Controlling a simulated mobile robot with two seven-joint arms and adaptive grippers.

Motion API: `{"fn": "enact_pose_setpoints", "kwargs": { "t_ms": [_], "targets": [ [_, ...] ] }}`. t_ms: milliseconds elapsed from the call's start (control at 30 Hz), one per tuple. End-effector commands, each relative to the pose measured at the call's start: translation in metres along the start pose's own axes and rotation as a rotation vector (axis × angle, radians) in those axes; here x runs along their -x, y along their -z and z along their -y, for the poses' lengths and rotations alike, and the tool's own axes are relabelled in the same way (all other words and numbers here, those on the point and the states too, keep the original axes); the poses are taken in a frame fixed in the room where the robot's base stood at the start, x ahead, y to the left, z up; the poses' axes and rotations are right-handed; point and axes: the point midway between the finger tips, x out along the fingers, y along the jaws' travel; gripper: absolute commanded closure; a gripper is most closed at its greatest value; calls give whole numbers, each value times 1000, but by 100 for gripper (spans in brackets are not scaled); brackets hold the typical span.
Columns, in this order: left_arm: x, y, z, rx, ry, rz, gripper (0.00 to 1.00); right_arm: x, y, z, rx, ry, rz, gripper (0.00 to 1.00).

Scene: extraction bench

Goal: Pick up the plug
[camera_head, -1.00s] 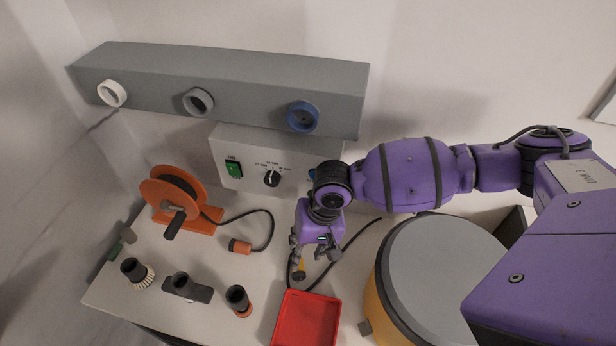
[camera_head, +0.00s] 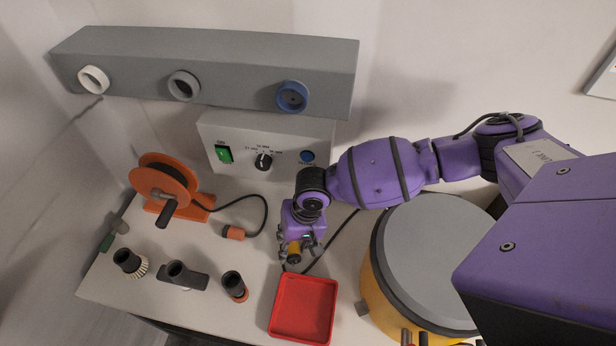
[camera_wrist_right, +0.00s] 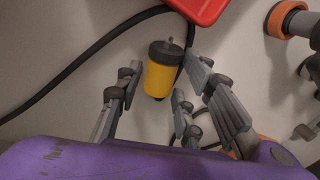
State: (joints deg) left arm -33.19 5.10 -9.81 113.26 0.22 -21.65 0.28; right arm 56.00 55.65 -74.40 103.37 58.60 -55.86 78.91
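The yellow plug (camera_head: 294,252) with black ends is at the tip of my right gripper (camera_head: 297,250), behind the red tray. In the right wrist view the plug (camera_wrist_right: 160,77) lies between the spread fingers of the right gripper (camera_wrist_right: 165,92), with its metal pin end pointing away from the palm. Gaps show on both sides of the plug, so the fingers look open around it. A black cable runs close by the plug. My left gripper is not in view.
The red tray (camera_head: 276,325) is just in front of the plug. A yellow drum with a grey lid (camera_head: 435,255) stands to the right. An orange cable reel (camera_head: 165,185) with an orange connector (camera_head: 234,232) is left. Several nozzles stand front left. The grey control box (camera_head: 235,130) is behind.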

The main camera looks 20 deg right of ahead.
Motion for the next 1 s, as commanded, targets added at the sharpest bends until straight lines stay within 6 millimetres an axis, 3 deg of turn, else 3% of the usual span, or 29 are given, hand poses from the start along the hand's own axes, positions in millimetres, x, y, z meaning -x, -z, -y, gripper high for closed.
{"fn": "enact_pose_setpoints", "kwargs": {
  "t_ms": [33, 267, 667, 833, 1000],
  "targets": [
    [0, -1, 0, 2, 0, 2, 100, 2, 2, 1, 2, 1, -4, 70],
    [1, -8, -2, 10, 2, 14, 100, 2, 2, 1, 2, 1, -3, 100],
    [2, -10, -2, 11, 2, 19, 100, 10, 2, 3, 2, 3, -5, 100],
    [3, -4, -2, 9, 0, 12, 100, 34, 3, 8, 3, 4, -7, 100],
    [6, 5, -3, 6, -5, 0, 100, 64, -22, 34, 8, 7, -4, 100]
  ]
}}
